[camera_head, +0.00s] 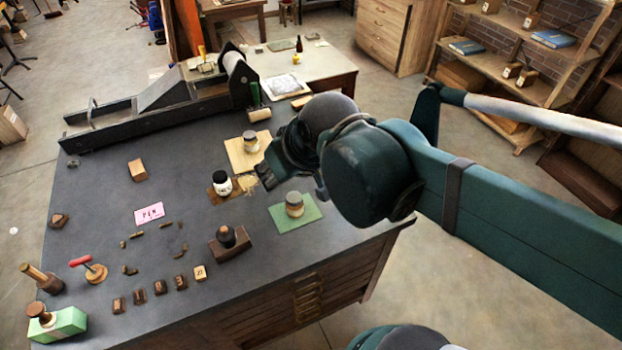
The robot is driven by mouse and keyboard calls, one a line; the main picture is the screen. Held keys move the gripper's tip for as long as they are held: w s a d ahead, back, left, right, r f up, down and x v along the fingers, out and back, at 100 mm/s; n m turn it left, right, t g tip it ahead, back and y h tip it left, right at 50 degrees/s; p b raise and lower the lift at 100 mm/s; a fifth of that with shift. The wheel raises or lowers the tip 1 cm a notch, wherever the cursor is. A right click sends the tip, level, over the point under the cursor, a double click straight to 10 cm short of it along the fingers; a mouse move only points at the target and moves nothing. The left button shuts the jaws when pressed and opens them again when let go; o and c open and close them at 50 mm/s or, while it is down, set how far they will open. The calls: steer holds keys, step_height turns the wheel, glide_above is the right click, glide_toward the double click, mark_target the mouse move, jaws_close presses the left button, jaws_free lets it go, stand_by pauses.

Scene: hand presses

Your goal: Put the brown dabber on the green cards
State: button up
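A small round brown-topped piece, which looks like the brown dabber (37,309), is at the bottom left of the dark table. It appears to rest upright on a green block with a pale side, which looks like the green cards (68,324). The exact contact between them is too small to tell. My gripper (275,178) hangs over the right part of the table, far from both. It is near a jar on a flat green sheet. My arm partly hides its fingers, and I see nothing clearly held.
A jar (294,204) stands on the green sheet (311,215). Close by are a white jar (221,183) and a dark knob on a brown block (230,246). A red-handled tool (92,271) and a wooden-handled piece (40,277) stand near the dabber. A long press (160,105) lines the back.

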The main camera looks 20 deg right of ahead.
steer(key=s+d+f+m+h, duration=0.1)
steer(key=s+d+m, duration=0.1)
steer(key=s+d, duration=0.2)
steer(key=shift+d+f+t, duration=0.2)
steer(key=shift+d+t, duration=0.1)
steer(key=shift+d, duration=0.65)
steer(key=shift+s+f, duration=0.1)
step_height(320, 180, down, 9)
steer(key=b, duration=0.9)
stand_by(0.3)
